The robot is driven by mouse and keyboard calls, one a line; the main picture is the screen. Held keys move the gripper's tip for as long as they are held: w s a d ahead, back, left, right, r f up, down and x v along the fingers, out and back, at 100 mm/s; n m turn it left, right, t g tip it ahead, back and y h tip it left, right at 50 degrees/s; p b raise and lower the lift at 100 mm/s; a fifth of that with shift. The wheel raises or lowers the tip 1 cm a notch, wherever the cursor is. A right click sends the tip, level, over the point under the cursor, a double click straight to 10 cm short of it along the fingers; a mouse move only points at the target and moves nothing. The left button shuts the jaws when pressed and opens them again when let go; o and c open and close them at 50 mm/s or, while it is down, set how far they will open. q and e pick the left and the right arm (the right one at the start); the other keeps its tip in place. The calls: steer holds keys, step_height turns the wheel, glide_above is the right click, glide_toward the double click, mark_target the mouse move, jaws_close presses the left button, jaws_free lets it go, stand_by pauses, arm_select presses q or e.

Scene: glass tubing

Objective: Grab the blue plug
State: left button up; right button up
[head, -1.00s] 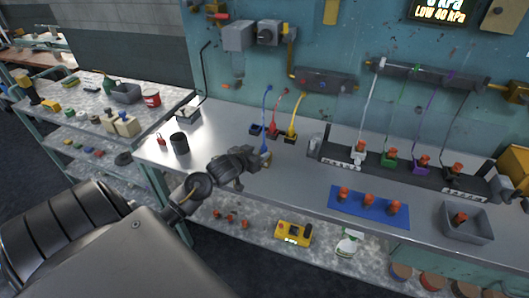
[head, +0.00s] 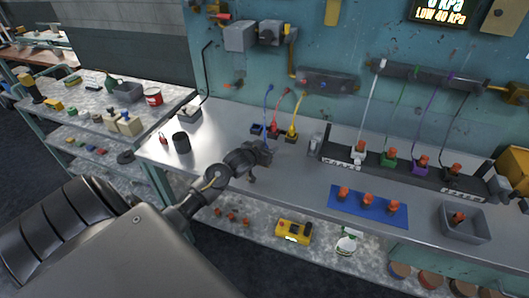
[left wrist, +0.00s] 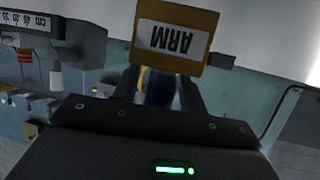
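The blue tube (head: 267,105) hangs from the wall at the back of the bench and runs down toward my left gripper (head: 265,154), which is above the bench top. In the left wrist view, the blue plug (left wrist: 158,88) shows as a dark blue body between the two fingers of that gripper (left wrist: 158,95), which look closed on it. A dark blue socket block (head: 257,129) sits at the back of the bench. My right gripper is out of view.
Red (head: 273,131) and yellow (head: 291,136) plugs stand beside the blue block. A black cup (head: 181,143) is at the left. To the right are a black rack (head: 400,172), a blue mat (head: 335,205) with orange-topped pieces and a grey tray (head: 463,237).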

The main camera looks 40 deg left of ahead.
arm_select(q)
jaws_close()
steer(key=shift+r, duration=0.1)
